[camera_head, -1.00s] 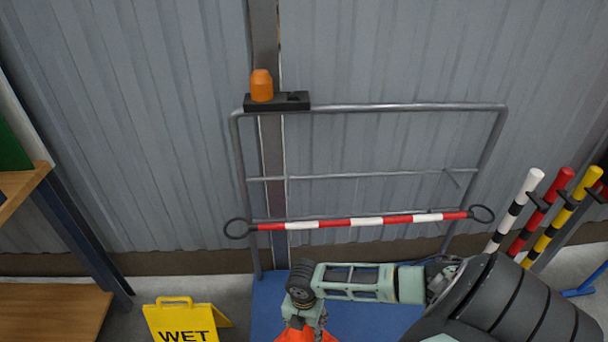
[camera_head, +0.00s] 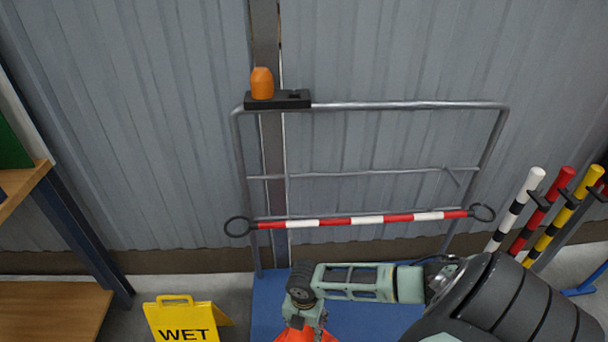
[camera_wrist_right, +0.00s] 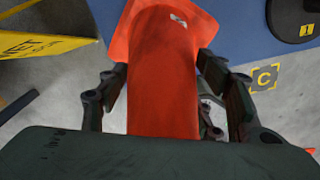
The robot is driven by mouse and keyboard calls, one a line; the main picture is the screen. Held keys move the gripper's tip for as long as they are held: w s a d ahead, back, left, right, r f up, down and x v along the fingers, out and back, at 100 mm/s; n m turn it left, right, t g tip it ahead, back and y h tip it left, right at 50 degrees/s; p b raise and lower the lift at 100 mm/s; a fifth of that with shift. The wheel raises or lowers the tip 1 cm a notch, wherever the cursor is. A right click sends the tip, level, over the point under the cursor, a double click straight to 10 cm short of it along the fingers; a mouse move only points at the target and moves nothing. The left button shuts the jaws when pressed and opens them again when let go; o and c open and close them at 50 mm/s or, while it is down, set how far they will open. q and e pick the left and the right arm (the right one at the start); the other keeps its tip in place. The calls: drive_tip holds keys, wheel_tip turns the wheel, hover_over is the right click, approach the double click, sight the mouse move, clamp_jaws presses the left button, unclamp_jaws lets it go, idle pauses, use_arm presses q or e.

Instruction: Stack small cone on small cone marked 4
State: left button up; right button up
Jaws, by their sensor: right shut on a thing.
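An orange-red cone (camera_wrist_right: 163,75) lies between the two fingers of my right gripper (camera_wrist_right: 170,88) in the right wrist view, and the gripper is shut on it. The cone's flared end is at the top of that view, over the blue surface, and a small whitish mark shows on it; I cannot read it. In the head view only a bit of orange cone (camera_head: 295,335) shows at the bottom edge, below my right gripper (camera_head: 306,322). I cannot tell whether a second cone is beneath it. No number 4 is readable. My left gripper is out of view.
A blue cart deck (camera_head: 268,310) with a grey rail frame (camera_head: 400,107) stands by the wall. A yellow wet-floor sign (camera_head: 183,322) is to its left, with a wooden shelf (camera_head: 50,305) beyond. Striped poles (camera_head: 515,210) stand at right. A dark disc marked 1 (camera_wrist_right: 297,18) is on the blue surface.

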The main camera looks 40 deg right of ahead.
wheel_tip(320, 180, down, 12)
drive_tip(key=b, duration=0.9)
drive_tip(key=shift+f, duration=0.25)
drive_tip(key=o, duration=1.3)
drive_tip(key=shift+w, duration=0.1)
drive_tip(key=shift+c, duration=0.2)
drive_tip(key=o, duration=0.6)
drive_tip(key=shift+c, duration=0.2)
wheel_tip(320, 180, up, 8)
